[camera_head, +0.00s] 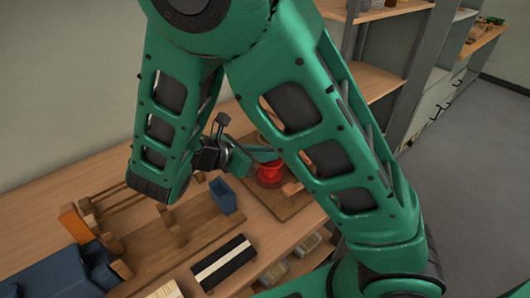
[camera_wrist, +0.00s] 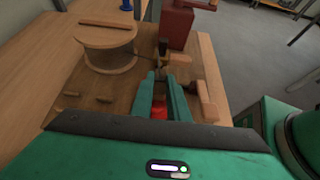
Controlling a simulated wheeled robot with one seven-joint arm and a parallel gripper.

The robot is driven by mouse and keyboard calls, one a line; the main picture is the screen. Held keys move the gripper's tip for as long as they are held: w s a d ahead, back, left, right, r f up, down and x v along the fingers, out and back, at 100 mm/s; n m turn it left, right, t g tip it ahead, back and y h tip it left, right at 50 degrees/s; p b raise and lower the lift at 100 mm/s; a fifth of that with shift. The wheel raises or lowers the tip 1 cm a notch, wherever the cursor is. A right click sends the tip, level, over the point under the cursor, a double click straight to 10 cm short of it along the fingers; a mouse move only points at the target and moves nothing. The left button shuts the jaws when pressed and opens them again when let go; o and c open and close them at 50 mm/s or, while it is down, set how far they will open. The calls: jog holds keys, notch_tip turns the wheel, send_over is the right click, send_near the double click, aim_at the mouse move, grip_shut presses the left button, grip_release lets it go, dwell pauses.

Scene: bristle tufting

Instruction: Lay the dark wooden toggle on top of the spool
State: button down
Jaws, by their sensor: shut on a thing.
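A light wooden spool (camera_wrist: 106,55) stands upright on the board at the upper left of the wrist view. A dark brown bar (camera_wrist: 107,23), looking like the wooden toggle, lies flat across its top. My gripper (camera_wrist: 162,78) is to the right of the spool and apart from it. Its green fingers are close together on a small piece with a dark upper part and a tan part (camera_wrist: 163,48), which I cannot make out clearly. In the head view my gripper (camera_head: 262,154) is partly hidden by my arm; neither spool nor toggle can be made out there.
A red round object (camera_head: 268,174) is near my gripper. A dark red block (camera_wrist: 176,25) stands beyond the fingertips, and a wooden post (camera_wrist: 206,60) stands to the right. Small pegs (camera_wrist: 104,99) are before the spool.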

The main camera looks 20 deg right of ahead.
jog(key=shift+f, duration=0.25)
jog(key=c, duration=1.6)
grip_release()
jog(key=shift+c, duration=0.2)
jog(key=shift+a, duration=0.1)
jog(key=v, duration=1)
jog(key=shift+a, duration=0.25)
jog(key=shift+r, duration=0.15)
